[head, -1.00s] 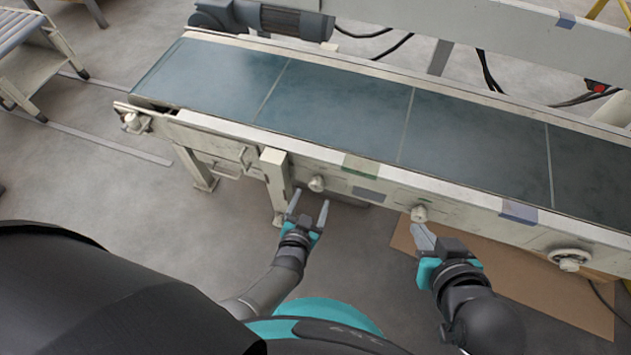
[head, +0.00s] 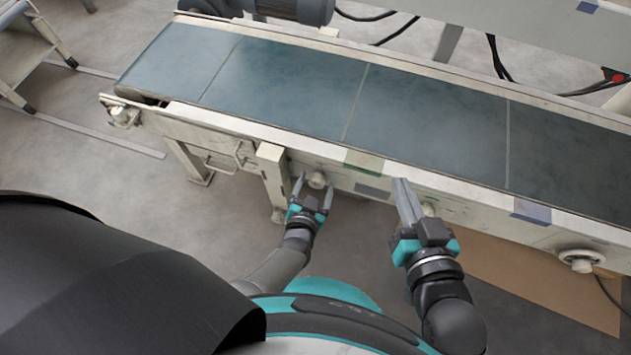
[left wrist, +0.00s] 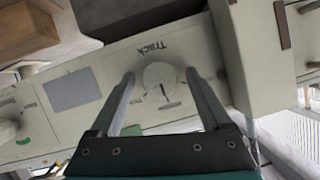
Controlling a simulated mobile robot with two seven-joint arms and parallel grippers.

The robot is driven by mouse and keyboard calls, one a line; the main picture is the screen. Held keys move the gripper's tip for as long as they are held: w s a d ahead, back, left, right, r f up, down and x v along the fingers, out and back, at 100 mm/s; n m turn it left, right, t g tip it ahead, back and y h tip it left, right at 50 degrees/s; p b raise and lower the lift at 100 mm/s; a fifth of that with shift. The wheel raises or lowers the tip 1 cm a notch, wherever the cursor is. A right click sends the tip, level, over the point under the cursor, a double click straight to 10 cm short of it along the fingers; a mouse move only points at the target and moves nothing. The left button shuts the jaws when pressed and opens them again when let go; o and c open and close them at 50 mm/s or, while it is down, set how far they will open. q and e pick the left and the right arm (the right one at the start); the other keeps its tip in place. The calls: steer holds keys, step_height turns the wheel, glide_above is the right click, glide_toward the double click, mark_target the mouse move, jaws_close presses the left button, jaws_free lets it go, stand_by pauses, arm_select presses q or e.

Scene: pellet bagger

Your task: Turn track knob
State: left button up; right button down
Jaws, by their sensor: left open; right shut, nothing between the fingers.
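The track knob (head: 317,180) is a round cream knob on the conveyor's front side panel. In the left wrist view the knob (left wrist: 163,82) has a dark line on its face, with the word "Track" printed beside it. My left gripper (head: 313,186) is open, with one finger on each side of the knob. In the left wrist view the gripper (left wrist: 160,77) shows gaps between its fingers and the knob, so contact is not visible. My right gripper (head: 402,182) is shut and empty, in front of the panel near a second knob (head: 429,208).
The conveyor (head: 290,90) has a blue-green belt and a pale frame. A support leg (head: 272,180) stands just left of the track knob. A handwheel (head: 580,261) is further right on the panel. A brown board (head: 520,270) lies on the floor below.

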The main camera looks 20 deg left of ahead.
arm_select(q)
jaws_close()
stand_by(0.7)
